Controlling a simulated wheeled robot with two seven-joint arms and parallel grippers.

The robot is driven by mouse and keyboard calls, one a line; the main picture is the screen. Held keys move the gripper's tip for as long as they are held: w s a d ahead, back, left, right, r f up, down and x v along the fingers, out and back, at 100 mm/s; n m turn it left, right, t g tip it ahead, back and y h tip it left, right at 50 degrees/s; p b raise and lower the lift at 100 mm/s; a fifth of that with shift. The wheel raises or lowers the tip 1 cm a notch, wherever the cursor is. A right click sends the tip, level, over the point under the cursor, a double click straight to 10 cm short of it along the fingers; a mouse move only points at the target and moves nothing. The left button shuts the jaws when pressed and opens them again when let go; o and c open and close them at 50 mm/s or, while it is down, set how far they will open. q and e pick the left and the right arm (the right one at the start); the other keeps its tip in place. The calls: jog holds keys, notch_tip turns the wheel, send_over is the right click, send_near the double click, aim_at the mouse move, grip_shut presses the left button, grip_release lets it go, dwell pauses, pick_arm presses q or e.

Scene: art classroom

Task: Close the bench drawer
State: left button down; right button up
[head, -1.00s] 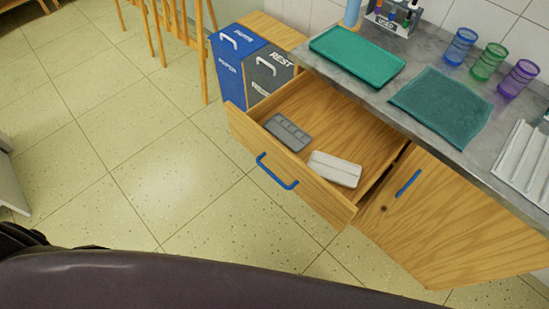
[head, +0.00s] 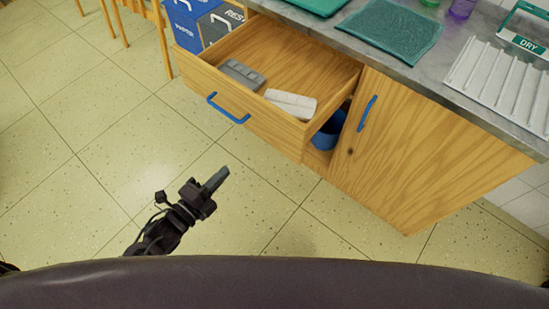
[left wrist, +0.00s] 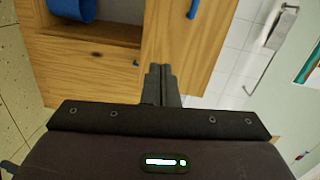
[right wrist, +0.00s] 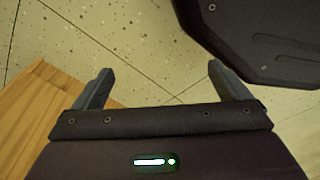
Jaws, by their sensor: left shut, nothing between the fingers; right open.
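The bench drawer (head: 275,126) stands pulled out from under the grey counter in the head view. Its wooden front carries a blue bar handle (head: 228,108). A dark grey box (head: 242,73) and a white box (head: 291,103) lie inside. My left gripper (head: 217,179) is shut and empty, low in front of the drawer and apart from it. In the left wrist view its closed fingers (left wrist: 161,80) point towards a wooden door. My right gripper (right wrist: 158,80) is open and empty over the floor in the right wrist view; the head view does not show it.
A closed cabinet door (head: 405,145) with a blue handle is right of the drawer. A blue bucket (head: 329,131) shows in the gap between. Blue and grey bins (head: 187,25) stand left of the drawer. A wooden panel (right wrist: 38,108) is near my right gripper. Tiled floor in front is clear.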

pick_arm(q)
notch_tip(320, 180, up, 3)
jog(key=s+d+m+h, duration=0.1)
jog(key=s+d+m, duration=0.1)
jog(key=d, duration=0.1)
send_near(273, 132)
jog(key=x, duration=0.7)
pick_arm(e)
jog(key=shift+w+r, duration=0.1)
jog(key=shift+w, duration=0.3)
jog(key=shift+d, duration=0.15)
